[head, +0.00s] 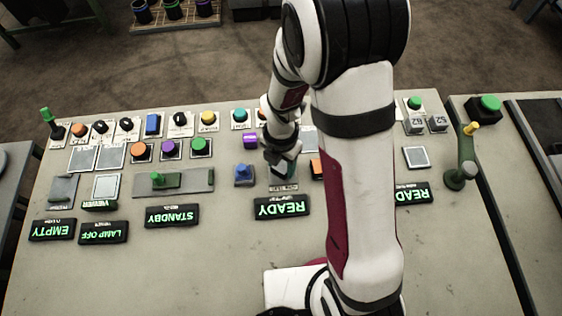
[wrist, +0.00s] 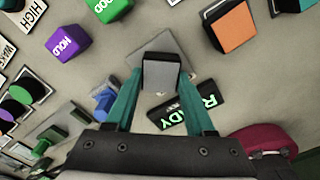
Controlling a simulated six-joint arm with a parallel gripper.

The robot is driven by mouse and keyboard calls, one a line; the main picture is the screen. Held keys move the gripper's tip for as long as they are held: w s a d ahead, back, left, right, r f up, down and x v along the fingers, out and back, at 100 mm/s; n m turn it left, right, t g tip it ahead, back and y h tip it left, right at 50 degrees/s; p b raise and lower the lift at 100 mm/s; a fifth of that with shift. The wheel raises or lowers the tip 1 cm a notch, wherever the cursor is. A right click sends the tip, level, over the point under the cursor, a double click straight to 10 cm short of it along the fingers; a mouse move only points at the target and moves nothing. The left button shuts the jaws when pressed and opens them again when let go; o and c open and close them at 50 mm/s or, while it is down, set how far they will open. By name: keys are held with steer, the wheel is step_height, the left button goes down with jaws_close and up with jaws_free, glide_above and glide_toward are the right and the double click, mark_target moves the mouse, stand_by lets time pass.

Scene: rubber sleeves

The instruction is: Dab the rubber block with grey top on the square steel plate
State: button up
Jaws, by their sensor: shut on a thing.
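My gripper (wrist: 162,78) has two teal fingers closed on the rubber block with grey top (wrist: 161,72), one finger on each side. The block has dark sides, and its grey face shows towards the wrist camera. The square steel plate (wrist: 168,42) lies directly behind the block in the wrist view, with its edges showing around it. I cannot tell whether the block touches the plate. In the head view, my gripper (head: 283,166) points down at the panel behind a READY sign, and the block and plate are mostly hidden there.
A READY sign (head: 282,207) stands close in front of the gripper. A blue knob (head: 244,175) is just left, and an orange button (wrist: 236,27) is on the other side. A purple HOLD block (wrist: 68,43) and green block (wrist: 108,9) are nearby. Several controls crowd the panel.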

steer(key=shift+f, duration=0.4)
stand_by(1.8)
steer(key=shift+r, duration=4.1)
steer(key=shift+d, duration=0.1)
